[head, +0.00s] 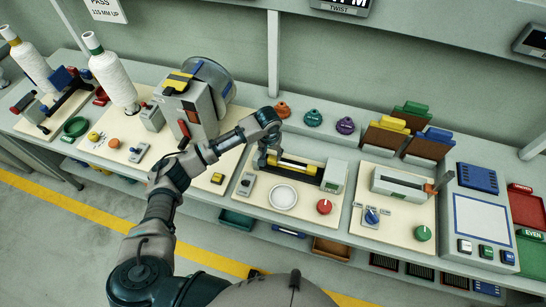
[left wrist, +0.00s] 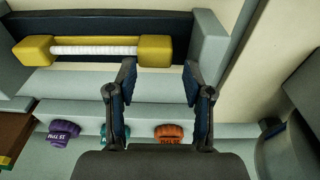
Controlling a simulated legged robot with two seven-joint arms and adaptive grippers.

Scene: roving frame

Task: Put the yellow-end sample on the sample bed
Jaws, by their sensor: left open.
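The yellow-end sample (head: 298,165), a white rod with a yellow block at each end, lies in a dark holder between grey blocks on the middle bench station. It also shows large in the left wrist view (left wrist: 95,50), lying level along the dark holder. My left gripper (head: 264,160) is open and empty over the left end of that holder. In the left wrist view its fingers (left wrist: 160,78) point toward the holder, with one tip close to the sample's right yellow end. Whether they touch cannot be told. A flat pale panel outlined in blue (head: 482,222) stands at the right; I cannot tell whether it is the sample bed.
A white round dish (head: 283,197) and a red knob (head: 324,207) sit in front of the holder. Orange, teal and purple knobs (head: 314,118) line the ledge behind. A grey drum machine (head: 195,100) stands left of my gripper. Coloured trays (head: 528,207) lie far right.

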